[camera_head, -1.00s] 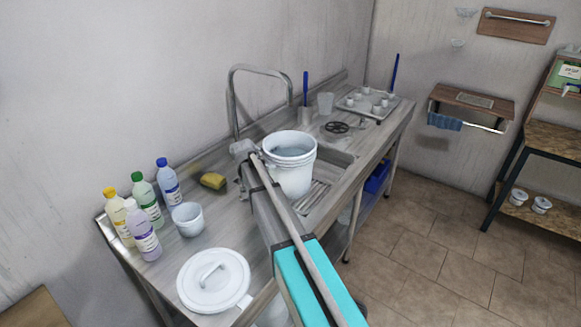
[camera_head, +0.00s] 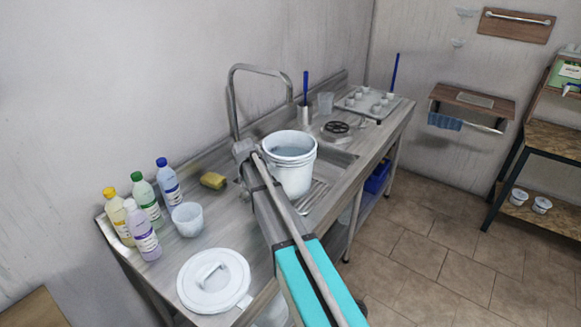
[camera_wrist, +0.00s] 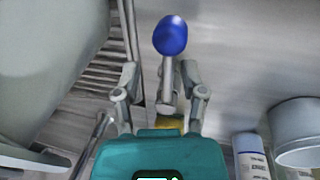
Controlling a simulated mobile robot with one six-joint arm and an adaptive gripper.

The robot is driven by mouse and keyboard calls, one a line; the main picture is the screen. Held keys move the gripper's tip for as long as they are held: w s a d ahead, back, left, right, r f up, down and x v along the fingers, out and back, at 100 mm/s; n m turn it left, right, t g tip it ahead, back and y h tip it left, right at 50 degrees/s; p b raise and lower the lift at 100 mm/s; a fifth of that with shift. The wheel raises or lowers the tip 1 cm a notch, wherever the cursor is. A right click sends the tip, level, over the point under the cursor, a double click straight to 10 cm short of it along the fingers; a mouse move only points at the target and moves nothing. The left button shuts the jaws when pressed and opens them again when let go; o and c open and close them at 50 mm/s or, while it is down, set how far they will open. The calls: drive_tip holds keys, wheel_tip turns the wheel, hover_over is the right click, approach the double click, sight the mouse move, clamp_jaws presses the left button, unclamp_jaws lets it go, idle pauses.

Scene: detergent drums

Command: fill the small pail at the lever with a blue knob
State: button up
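The white pail (camera_head: 291,178) stands upright in the sink area under the tall curved tap (camera_head: 234,105). Its inside looks pale blue-grey near the rim, like water, but the level is hard to judge. A large pale curved wall (camera_wrist: 40,60), apparently the pail, fills the left of the wrist view. The lever's blue knob (camera_wrist: 170,36) tops a grey stem (camera_wrist: 167,78) in the wrist view; in the head view the lever is hidden by my arm. My gripper (camera_wrist: 160,78) is open, with its fingers apart on either side of the stem. It also shows in the head view (camera_head: 243,150), left of the pail.
Several bottles (camera_head: 145,230), a white cup (camera_head: 187,219), a yellow sponge (camera_head: 213,180) and a white lid (camera_head: 213,281) are on the counter's left part. A blue-handled brush (camera_head: 305,90) and a tray of small cups (camera_head: 367,105) stand towards the back.

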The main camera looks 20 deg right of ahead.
idle(0.8)
drive_tip(key=o, duration=0.4)
drive_tip(key=shift+r, duration=0.1)
drive_tip(key=shift+p+v, duration=2.15)
drive_tip(key=shift+p, duration=0.05)
drive_tip(key=shift+d, duration=0.15)
drive_tip(key=s+m, duration=0.2)
drive_tip(key=s, duration=0.7)
drive_tip(key=s+m+g+y, duration=0.1)
drive_tip(key=s+m, duration=0.2)
drive_tip(key=s, duration=0.7)
drive_tip(key=s+m, duration=0.3)
drive_tip(key=s, duration=0.7)
drive_tip(key=shift+s+d+g+y, duration=0.1)
drive_tip(key=shift+d+g+y, duration=0.2)
drive_tip(key=shift+y, duration=0.1)
